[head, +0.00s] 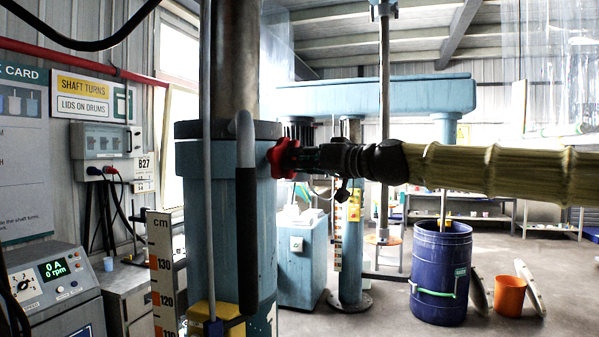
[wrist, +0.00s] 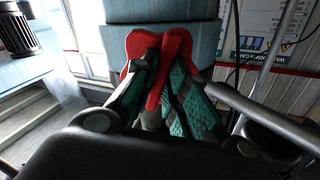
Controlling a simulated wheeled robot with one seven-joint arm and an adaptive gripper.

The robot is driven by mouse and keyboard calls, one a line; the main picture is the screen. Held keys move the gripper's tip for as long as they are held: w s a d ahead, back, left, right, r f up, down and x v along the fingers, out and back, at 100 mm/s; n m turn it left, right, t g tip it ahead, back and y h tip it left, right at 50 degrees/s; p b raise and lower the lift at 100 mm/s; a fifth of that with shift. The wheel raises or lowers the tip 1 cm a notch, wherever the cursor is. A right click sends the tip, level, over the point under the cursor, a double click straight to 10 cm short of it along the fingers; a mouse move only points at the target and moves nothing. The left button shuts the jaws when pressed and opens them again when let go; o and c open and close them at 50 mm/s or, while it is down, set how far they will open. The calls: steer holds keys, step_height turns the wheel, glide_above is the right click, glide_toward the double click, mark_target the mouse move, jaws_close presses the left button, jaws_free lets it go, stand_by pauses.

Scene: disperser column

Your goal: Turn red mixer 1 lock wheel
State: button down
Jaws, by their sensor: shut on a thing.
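The red lock wheel (head: 281,158) is on the right side of the blue column (head: 220,205), just below its dark collar. In the head view my gripper (head: 297,159) reaches in level from the right and meets the wheel. In the wrist view the red wheel (wrist: 181,48) shows its lobes between and beside the green-padded fingers of my gripper (wrist: 165,80). The fingers are closed on the wheel. The fingers hide part of the wheel, and its shaft into the column is hidden.
A dark-sleeved lever (head: 246,220) hangs down the column's front, close left of the wheel. A thin grey pole (head: 206,200) and a centimetre scale (head: 162,270) stand left of it. A blue drum (head: 440,270) and an orange bucket (head: 509,296) stand on the floor at the right.

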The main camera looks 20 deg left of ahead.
steer(key=m+b, duration=0.1)
steer(key=m, duration=1.9)
steer(key=shift+r, duration=0.2)
steer(key=m+p, duration=0.2)
steer(key=m, duration=0.4)
steer(key=shift+f, duration=0.1)
steer(key=c, duration=1.4)
jaws_free()
steer(key=shift+c, duration=0.2)
